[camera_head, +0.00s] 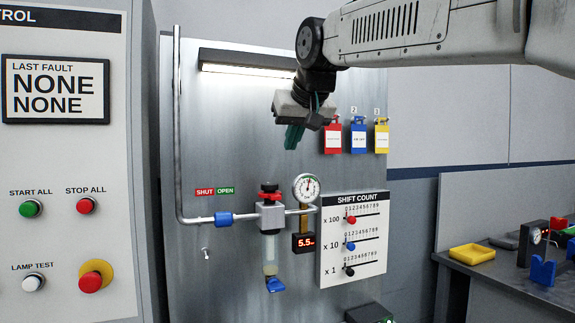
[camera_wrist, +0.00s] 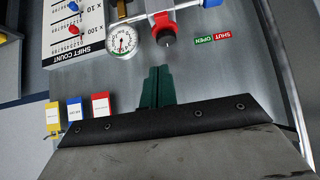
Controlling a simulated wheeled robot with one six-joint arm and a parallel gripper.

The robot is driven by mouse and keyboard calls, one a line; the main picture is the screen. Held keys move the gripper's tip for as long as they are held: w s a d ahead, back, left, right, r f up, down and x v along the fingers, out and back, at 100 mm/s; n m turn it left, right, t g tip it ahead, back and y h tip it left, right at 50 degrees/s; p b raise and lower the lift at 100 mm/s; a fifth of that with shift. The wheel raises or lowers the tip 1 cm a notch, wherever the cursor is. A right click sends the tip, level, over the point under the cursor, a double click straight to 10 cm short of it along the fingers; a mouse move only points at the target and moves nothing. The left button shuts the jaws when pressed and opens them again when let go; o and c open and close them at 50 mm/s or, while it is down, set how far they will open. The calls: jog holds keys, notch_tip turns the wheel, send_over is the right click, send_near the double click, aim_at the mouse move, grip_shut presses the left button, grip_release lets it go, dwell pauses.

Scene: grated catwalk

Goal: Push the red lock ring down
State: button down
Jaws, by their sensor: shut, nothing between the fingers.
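The red lock ring (camera_head: 270,195) sits on top of the grey regulator body (camera_head: 271,215), just under a black knob (camera_head: 269,186). In the wrist view the ring (camera_wrist: 161,20) is at the top, right of the gauge, with the knob (camera_wrist: 167,38) pointing toward me. My gripper (camera_head: 292,137) is above the regulator in the head view, apart from it, its green fingers angled down. In the wrist view my gripper (camera_wrist: 157,80) is shut with both fingers together and nothing between them.
A round gauge (camera_head: 306,187) stands close right of the ring. A SHIFT COUNT panel (camera_head: 353,240) with sliders is further right. Red, blue (camera_head: 359,135) and yellow tags hang on the board. A lamp (camera_head: 245,63) is above. The board between gripper and regulator is clear.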

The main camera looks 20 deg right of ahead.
send_over(277, 198)
jog(key=s, duration=0.1)
notch_tip(277, 198, down, 6)
notch_tip(277, 198, down, 4)
jog(key=shift+w+a+r, duration=0.1)
jog(key=shift+r, duration=0.1)
jog(key=shift+f, duration=0.45)
jog(key=shift+f, duration=1.2)
